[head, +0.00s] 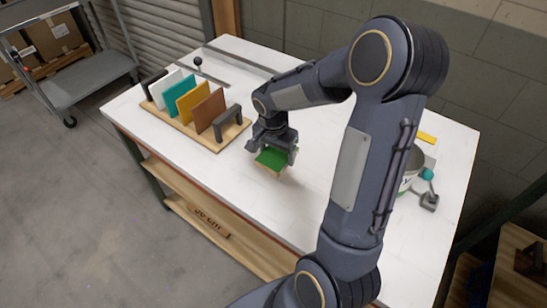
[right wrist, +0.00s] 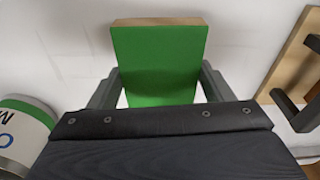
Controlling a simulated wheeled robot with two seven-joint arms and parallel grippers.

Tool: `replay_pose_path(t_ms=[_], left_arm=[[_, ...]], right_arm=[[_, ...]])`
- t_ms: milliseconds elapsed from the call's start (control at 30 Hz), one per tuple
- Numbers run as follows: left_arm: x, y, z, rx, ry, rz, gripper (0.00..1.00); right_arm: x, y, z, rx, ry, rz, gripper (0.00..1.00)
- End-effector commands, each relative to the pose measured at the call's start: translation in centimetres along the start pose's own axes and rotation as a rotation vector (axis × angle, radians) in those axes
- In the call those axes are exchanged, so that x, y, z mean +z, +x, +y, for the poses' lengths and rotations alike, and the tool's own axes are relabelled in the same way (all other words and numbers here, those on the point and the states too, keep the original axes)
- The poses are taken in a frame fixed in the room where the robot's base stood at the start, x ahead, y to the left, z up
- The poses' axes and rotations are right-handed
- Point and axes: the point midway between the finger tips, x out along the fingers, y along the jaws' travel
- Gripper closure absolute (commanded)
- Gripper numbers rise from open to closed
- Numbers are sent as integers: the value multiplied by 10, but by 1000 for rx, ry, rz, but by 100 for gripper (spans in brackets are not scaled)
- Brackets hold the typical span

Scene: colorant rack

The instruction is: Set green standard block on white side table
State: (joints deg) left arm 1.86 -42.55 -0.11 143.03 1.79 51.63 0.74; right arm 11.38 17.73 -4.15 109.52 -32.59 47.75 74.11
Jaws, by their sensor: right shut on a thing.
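The green standard block (head: 272,159) has a green face and a bare wooden edge. My right gripper (head: 272,151) is shut on it, over the white side table (head: 310,207). In the right wrist view the green block (right wrist: 158,65) sits between the two dark fingers (right wrist: 158,88), its wooden edge at the top. I cannot tell whether the block touches the tabletop or is held just above it. My left gripper is not in view.
A wooden rack (head: 207,138) with several coloured panels and dark end handles stands left of my right gripper. A white can with a green band (right wrist: 24,128) is partly hidden behind my arm in the head view. A grey cart (head: 85,88) stands at far left. The tabletop's front middle is clear.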

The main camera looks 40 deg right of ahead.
Motion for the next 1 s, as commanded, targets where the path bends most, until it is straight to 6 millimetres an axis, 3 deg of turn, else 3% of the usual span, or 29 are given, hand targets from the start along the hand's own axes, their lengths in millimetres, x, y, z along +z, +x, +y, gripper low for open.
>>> replay_pose_path(t_ms=[267, 467, 867, 900, 1000], left_arm=[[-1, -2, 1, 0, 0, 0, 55], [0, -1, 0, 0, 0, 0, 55], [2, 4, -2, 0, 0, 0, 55], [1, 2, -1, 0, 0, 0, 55], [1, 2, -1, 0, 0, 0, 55]], right_arm=[[-2, 18, -14, 1, -1, -1, 51], [1, 46, -13, 2, -1, -1, 51], [2, 52, -14, -1, -1, 1, 51], [1, 50, -14, -1, 0, 0, 21], [1, 50, -14, -1, -1, 0, 8]])
